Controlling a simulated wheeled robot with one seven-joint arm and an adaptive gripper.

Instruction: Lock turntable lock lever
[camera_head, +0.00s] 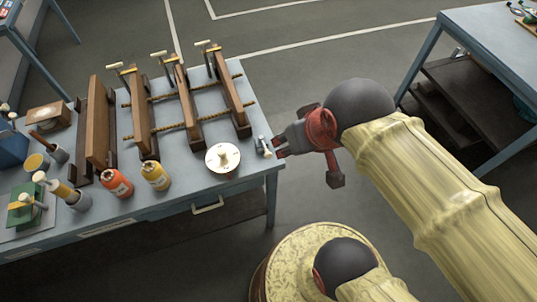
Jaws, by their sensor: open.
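A round white turntable (229,168) with a small pale knob at its centre sits near the front right corner of the blue-grey bench. A small metal lever (264,147), which looks like the lock lever, stands just right of it by the bench's right edge. My gripper (281,147) comes in from the right, its fingertips at the bench edge close to the lever. The fingers are open. I cannot tell whether they touch the lever, and the gap between them is too small to make out.
A second bench (490,50) is at the upper right. Open floor lies between the benches.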

